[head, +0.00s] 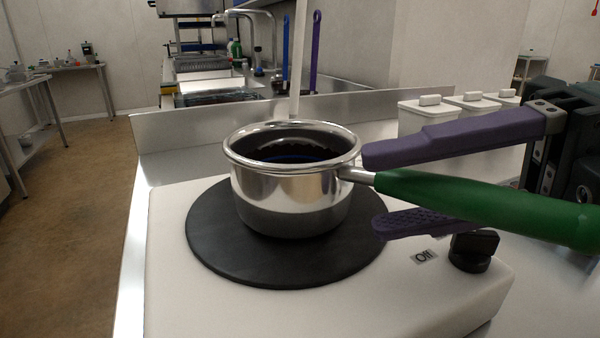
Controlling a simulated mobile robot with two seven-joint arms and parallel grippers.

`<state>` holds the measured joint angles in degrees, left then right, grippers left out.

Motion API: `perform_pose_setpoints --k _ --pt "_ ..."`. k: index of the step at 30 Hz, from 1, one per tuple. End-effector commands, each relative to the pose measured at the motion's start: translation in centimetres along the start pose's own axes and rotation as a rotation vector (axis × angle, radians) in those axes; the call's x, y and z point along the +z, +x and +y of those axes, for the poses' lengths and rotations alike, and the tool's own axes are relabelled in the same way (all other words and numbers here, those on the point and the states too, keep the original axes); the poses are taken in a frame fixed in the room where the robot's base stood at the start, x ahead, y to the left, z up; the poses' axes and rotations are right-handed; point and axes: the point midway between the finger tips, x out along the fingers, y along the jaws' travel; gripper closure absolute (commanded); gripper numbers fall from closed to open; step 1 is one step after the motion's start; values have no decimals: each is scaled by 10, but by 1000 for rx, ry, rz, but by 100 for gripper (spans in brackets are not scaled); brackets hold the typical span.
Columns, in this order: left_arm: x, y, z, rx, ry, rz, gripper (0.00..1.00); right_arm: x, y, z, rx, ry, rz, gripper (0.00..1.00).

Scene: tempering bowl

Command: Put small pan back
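The small pan (290,190), shiny steel with a green handle (480,205), sits upright on the round black plate (225,255) of a white hot plate (170,290). Its handle points right. Its inside is dark with a bluish ring; the contents are unclear. My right gripper (375,192) has purple fingers, one above and one below the handle, with a visible gap to the lower finger. It is open; whether the upper finger touches the handle is unclear. My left gripper is out of view.
A black knob (473,250) beside an "Off" label is on the hot plate's front right. White lidded containers (430,112) stand behind the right gripper. A pale upright rod (298,60) rises behind or from the pan. A metal ledge (200,130) runs behind; floor is open at left.

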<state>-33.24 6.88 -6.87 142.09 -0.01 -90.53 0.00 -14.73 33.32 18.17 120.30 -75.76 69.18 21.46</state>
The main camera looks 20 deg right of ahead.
Motion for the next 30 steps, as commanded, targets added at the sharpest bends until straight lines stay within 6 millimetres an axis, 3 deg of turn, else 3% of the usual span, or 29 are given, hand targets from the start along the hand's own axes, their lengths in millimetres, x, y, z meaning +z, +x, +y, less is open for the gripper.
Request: perform_pose_setpoints --k 10,22,30 --pt "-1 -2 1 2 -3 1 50 1 -8 2 -2 2 -2 44" --pt "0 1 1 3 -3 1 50 1 -92 2 -4 3 -2 44" --pt "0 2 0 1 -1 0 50 0 -120 3 0 1 0 44"
